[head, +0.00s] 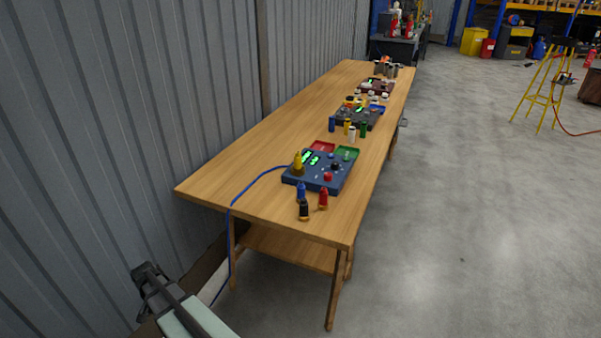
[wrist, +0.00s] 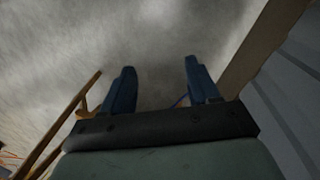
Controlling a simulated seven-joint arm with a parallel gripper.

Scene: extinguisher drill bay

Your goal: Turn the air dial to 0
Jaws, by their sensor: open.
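A blue control box (head: 319,183) with green lit displays and several small knobs sits on the near end of the wooden table in the head view. A dark knob (head: 336,166) and a red knob (head: 327,176) show on its top. I cannot tell which one is the air dial, and no markings are readable. My gripper (head: 146,283) is at the lower left of the head view, off the table's near left side and well away from the box.
The long wooden table (head: 240,190) runs along a grey corrugated wall (head: 130,110). Blue, red and black bottles stand before the box. Red and green trays lie behind it, with further boxes and bottles beyond. A blue hose (head: 250,183) hangs over the left edge.

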